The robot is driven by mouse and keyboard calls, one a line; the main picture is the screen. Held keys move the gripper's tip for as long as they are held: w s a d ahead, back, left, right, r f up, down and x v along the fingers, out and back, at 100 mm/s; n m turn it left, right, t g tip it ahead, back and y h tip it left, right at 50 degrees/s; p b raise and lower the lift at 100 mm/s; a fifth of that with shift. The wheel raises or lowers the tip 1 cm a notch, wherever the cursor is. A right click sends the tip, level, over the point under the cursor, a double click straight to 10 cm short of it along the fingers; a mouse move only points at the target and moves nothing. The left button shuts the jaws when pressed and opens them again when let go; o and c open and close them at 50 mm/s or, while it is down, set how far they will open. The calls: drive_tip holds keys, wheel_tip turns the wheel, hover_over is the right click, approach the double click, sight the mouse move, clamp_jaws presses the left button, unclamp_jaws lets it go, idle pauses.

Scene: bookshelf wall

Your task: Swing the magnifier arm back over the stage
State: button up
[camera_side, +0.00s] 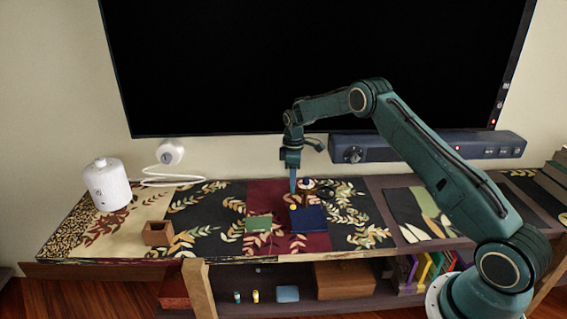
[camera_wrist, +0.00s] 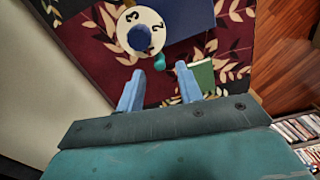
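My gripper (camera_side: 292,188) points down over the patterned cloth, and in the wrist view its two blue fingers (camera_wrist: 160,85) are apart with nothing between them. Just beyond the fingertips is a white numbered disc (camera_wrist: 150,18) with a blue knob on it; it also shows in the side view (camera_side: 306,184). A dark blue flat block (camera_side: 309,220) stands beside it, with a small yellow piece (camera_side: 293,207) at its corner. A dark rounded part (camera_side: 325,192) shows right of the disc. I cannot tell which part is the magnifier arm or the stage.
A green block (camera_side: 258,223) lies left of the blue block. An open brown box (camera_side: 157,234) and a white canister (camera_side: 107,185) stand further left. A white cable (camera_side: 172,178) lies near the wall. A large black screen (camera_side: 310,65) and a speaker bar (camera_side: 430,146) are behind.

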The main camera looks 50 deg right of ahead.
drive_tip(key=shift+f, duration=1.65)
clamp_jaws()
